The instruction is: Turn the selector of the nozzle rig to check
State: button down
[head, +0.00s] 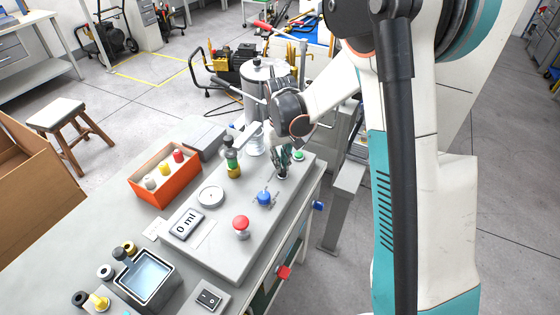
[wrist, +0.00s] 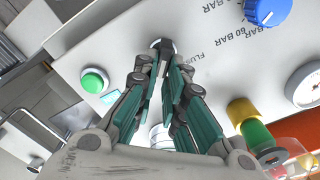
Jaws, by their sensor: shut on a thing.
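The nozzle rig's grey panel (head: 225,250) fills the front middle of the head view, and it also shows in the wrist view (wrist: 215,70). My gripper (head: 282,170) reaches down to the panel's far right part, beside the green button. In the wrist view my gripper (wrist: 163,52) has its fingertips together around the small selector (wrist: 156,42), shut on it. Most of the selector is hidden by the fingers.
A green button (head: 299,155), a blue knob (head: 264,197) with BAR markings, a red mushroom button (head: 241,223) and a round gauge (head: 210,196) surround my gripper. The display (head: 187,223) reads 0 ml.

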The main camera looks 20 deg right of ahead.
jog(key=shift+m, duration=0.4)
jog(key=c, duration=1.7)
grip_release()
jog(key=shift+o, duration=0.2)
jog(key=shift+r, duration=0.1)
notch_tip(320, 180, up, 12)
